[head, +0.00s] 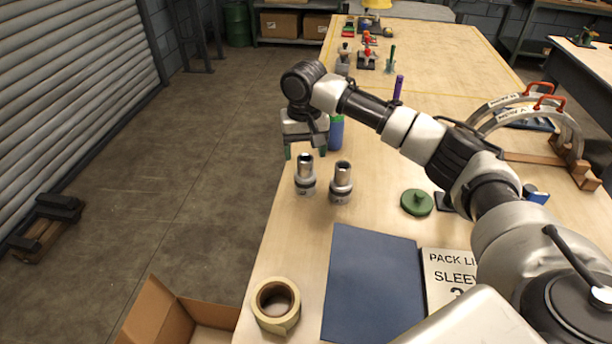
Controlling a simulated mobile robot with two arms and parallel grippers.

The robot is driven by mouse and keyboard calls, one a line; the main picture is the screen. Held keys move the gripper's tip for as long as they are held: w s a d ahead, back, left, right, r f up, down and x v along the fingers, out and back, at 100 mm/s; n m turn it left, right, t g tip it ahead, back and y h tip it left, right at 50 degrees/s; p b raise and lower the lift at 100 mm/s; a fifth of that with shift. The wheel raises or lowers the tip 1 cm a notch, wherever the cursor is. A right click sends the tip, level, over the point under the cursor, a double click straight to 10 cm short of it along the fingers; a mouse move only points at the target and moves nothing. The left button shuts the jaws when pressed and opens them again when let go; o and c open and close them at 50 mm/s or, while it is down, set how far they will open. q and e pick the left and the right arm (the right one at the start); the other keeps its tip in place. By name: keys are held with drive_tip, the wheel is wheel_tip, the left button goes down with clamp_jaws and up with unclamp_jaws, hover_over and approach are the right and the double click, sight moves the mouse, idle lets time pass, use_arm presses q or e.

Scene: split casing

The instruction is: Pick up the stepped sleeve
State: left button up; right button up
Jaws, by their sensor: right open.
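Two grey metal stepped sleeves stand upright side by side near the left edge of the table: a left sleeve (305,180) and a right sleeve (341,184). Each has a narrower upper part with a dark bore and a wider base. My right gripper (305,153) points down over the left sleeve, its two green-tipped fingers apart, one on either side of the sleeve's top in the picture. It is open and empty. Whether the fingertips are level with the sleeve or above it is hard to tell. My left gripper is out of view.
A blue-green can (336,133) stands behind the sleeves. Curved casing halves (572,130) stand at right. An open carton (172,312) is on the floor.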

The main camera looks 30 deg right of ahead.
sight(305, 165)
drive_tip(key=shift+w+d+f+p, duration=0.1)
drive_tip(key=shift+f+p, duration=0.2)
drive_tip(key=shift+f, duration=1.05)
drive_tip(key=shift+d+f+p, duration=0.1)
drive_tip(key=shift+f+p, duration=0.2)
drive_tip(key=shift+f, duration=1.05)
drive_tip(key=shift+a, duration=0.1)
clamp_jaws()
drive_tip(key=shift+w+r, duration=0.1)
